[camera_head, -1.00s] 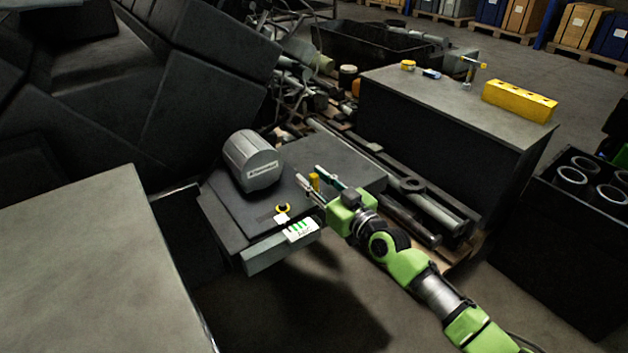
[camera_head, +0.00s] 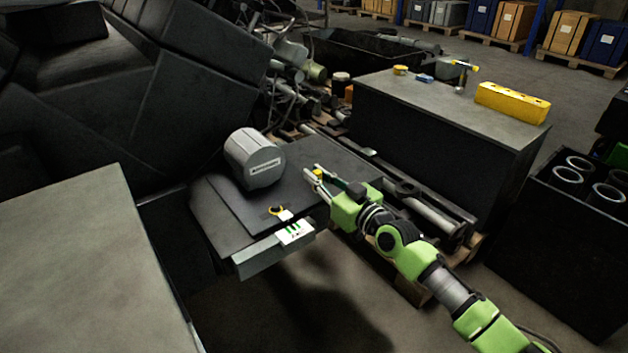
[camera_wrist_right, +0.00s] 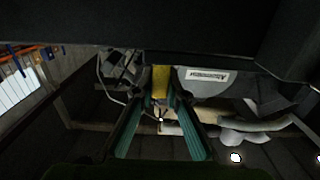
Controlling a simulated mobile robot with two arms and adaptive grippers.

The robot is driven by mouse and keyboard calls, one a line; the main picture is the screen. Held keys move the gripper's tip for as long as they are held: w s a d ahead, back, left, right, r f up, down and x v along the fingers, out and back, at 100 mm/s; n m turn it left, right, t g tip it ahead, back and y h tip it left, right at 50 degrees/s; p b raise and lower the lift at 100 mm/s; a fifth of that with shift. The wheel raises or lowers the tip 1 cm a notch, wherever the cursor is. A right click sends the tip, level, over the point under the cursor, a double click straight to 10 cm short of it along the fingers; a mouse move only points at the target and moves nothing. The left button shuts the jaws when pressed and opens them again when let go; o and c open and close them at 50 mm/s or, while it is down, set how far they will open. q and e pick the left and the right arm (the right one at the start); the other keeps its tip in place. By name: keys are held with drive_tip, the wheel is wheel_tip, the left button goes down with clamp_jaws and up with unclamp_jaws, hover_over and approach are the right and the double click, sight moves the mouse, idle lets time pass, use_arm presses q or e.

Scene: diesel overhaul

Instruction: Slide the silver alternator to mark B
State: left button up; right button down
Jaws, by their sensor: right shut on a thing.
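The silver alternator (camera_head: 252,157), a ribbed grey drum with a white label, sits on the dark plate (camera_head: 235,203) of a bench. It also shows, partly, in the right wrist view (camera_wrist_right: 207,88). My right gripper (camera_head: 314,174) is to the right of the alternator and apart from it, its fingers shut on a small yellow piece (camera_wrist_right: 161,82). What the yellow piece is attached to is hidden. A yellow ring with a white tag (camera_head: 279,212) lies near the plate's front edge. A white card with green marks (camera_head: 295,232) is at the front edge; its letters are too small to read.
A grey worktop (camera_head: 80,260) fills the lower left. A dark block with a yellow holed bar (camera_head: 512,101) stands at the back right. Pipes (camera_head: 430,208) lie on a pallet behind my right arm. A dark box with cylinder liners (camera_head: 580,175) stands at the far right.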

drive_tip(key=c, duration=2)
unclamp_jaws()
drive_tip(key=shift+s, duration=0.1)
drive_tip(key=v, duration=1.2)
